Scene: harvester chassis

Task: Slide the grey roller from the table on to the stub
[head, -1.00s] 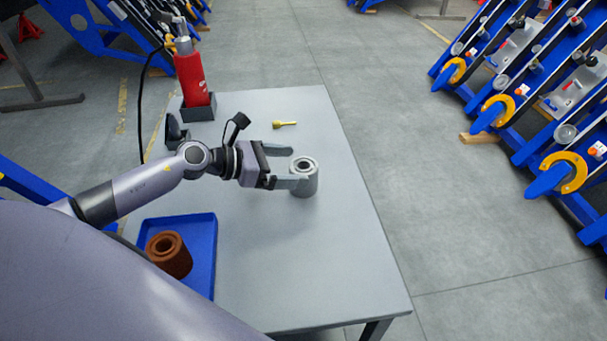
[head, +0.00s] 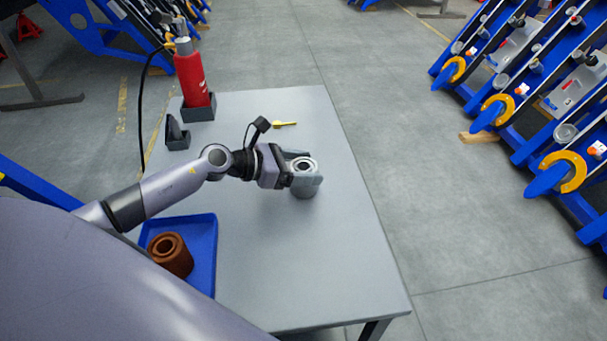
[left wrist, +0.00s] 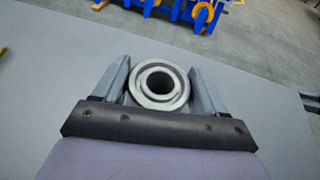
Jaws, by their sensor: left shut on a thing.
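The grey roller (head: 305,187) stands upright on the grey table (head: 340,270), its bored end facing up. My left gripper (head: 304,176) is shut on it, with a finger on each side. In the left wrist view the roller (left wrist: 160,85) sits between the two fingers of the gripper (left wrist: 160,80), close to the palm. Several stubs may be among the fittings on the blue chassis frames at the right, but I cannot tell which one is meant. My right gripper is not in view.
A blue tray (head: 207,235) with a brown roller (head: 170,254) lies on the table's left side. A red bottle (head: 192,78) in a dark holder and a yellow tool (head: 284,124) stand farther back. Blue chassis frames (head: 515,95) stand across open floor at right.

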